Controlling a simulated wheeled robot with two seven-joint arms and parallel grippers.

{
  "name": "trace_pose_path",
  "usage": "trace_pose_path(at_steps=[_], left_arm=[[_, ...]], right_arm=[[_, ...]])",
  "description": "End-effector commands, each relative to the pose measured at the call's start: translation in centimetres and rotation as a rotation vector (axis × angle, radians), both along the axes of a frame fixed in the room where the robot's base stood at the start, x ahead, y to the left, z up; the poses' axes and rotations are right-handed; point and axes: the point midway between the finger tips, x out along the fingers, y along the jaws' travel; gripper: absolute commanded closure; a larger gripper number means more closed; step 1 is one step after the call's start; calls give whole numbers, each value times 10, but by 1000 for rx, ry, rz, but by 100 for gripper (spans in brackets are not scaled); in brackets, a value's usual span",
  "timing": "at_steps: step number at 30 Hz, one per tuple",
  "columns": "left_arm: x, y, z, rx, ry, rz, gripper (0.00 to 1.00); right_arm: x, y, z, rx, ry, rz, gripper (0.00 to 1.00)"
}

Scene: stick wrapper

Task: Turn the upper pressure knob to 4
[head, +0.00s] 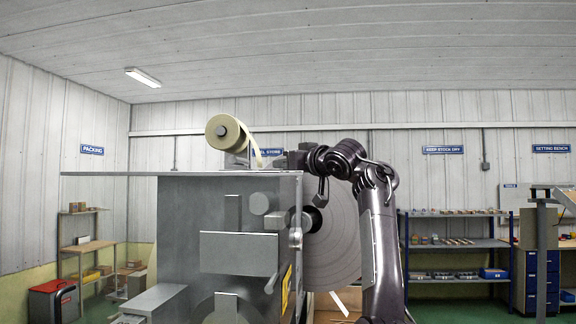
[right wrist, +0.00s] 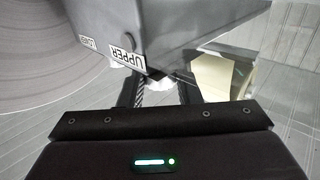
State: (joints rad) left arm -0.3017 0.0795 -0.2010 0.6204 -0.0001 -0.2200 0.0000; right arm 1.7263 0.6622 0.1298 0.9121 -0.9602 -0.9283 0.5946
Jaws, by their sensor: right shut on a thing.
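The grey box with the labels UPPER (right wrist: 127,58) and LOWER (right wrist: 88,43) fills the upper middle of the right wrist view. A pale knob, the upper pressure knob (right wrist: 158,86), sticks out under the box edge near the UPPER label. My right gripper (right wrist: 160,93) has its two dark fingers on either side of this knob and is shut on it. The knob's scale and pointer are hidden, so its setting cannot be read. In the head view my right gripper (head: 284,161) reaches in from the right at the machine's top edge. My left gripper is not in view.
The grey wrapping machine (head: 180,225) stands in front, with a flat top plate and a cream film roll (head: 226,132) above it. A large grey disc (head: 335,240) is close beside my right arm. Shelves (head: 455,242) stand far back along the wall.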

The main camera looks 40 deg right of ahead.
Motion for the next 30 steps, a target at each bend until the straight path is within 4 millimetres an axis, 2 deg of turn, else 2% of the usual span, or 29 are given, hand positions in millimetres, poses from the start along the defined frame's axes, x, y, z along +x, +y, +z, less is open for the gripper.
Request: trace_pose_path(at_steps=[6,12,23,24,28,30], left_arm=[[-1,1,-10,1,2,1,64],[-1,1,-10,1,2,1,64],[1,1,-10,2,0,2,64],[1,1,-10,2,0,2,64],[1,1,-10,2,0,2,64],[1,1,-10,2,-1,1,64]], right_arm=[[1,2,-3,-3,3,-125,92],[2,4,-1,-1,3,-242,92],[2,4,-1,2,2,-261,92],[2,4,-1,2,2,-261,66],[2,4,-1,2,2,-260,49],[2,4,-1,2,2,-260,48]])
